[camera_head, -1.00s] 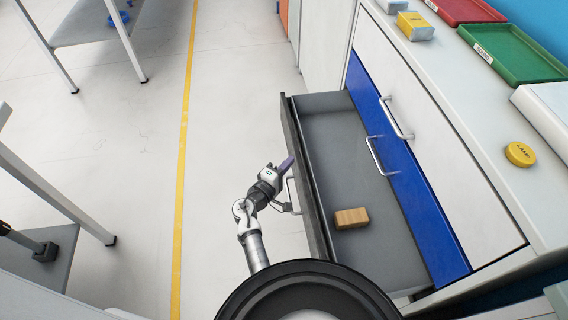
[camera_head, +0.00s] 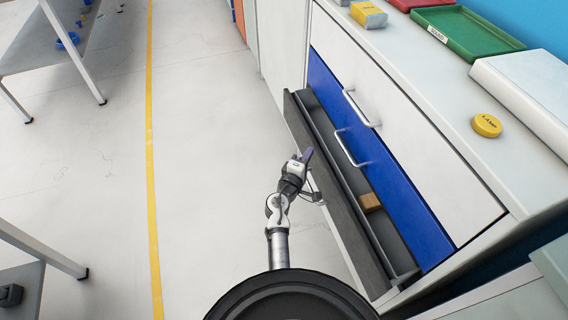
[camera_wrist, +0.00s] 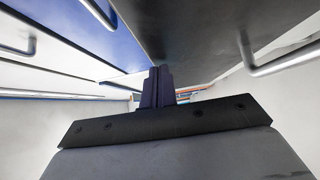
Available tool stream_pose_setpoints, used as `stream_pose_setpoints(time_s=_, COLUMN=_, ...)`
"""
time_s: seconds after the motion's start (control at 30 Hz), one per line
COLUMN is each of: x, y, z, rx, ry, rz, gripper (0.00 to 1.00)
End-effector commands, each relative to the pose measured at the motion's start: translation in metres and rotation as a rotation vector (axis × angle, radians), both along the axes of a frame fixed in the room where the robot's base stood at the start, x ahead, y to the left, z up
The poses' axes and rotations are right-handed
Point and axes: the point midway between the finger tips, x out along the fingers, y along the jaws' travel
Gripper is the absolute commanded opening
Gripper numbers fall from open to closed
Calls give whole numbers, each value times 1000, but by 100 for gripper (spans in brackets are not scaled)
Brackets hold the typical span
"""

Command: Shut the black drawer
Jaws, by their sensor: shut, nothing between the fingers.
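The black drawer (camera_head: 345,205) is the lowest in the cabinet and stands partly open, with a narrow strip of its inside showing. A wooden block (camera_head: 370,202) lies in it. My gripper (camera_head: 307,154) is shut and empty, at the outer face of the black drawer, near its bar handle. I cannot tell whether the fingers touch the face. In the wrist view the shut fingers (camera_wrist: 158,88) point ahead, close by the dark drawer front (camera_wrist: 190,30), with the drawer's handle (camera_wrist: 250,55) to their right.
Above it, the blue drawer (camera_head: 375,165) and the white drawer (camera_head: 400,120) are shut. The floor left of the cabinet is clear up to a grey table (camera_head: 70,55).

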Motion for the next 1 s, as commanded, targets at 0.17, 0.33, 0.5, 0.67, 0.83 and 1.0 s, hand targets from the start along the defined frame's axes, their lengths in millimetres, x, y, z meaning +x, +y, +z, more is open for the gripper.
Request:
stream_pose_setpoints(time_s=0.17, x=17, y=-43, z=-1, rx=1, ry=0, rz=-6, gripper=0)
stream_pose_setpoints(time_s=0.33, x=29, y=-70, z=0, rx=2, ry=-1, rz=-4, gripper=0)
stream_pose_setpoints(time_s=0.5, x=36, y=-88, z=0, rx=2, ry=0, rz=-3, gripper=0)
stream_pose_setpoints(time_s=0.67, x=40, y=-95, z=0, rx=0, ry=0, rz=-2, gripper=0)
stream_pose_setpoints(time_s=0.83, x=41, y=-99, z=1, rx=1, ry=0, rz=-5, gripper=0)
stream_pose_setpoints(time_s=1.0, x=40, y=-101, z=1, rx=1, ry=-2, rz=-9, gripper=0)
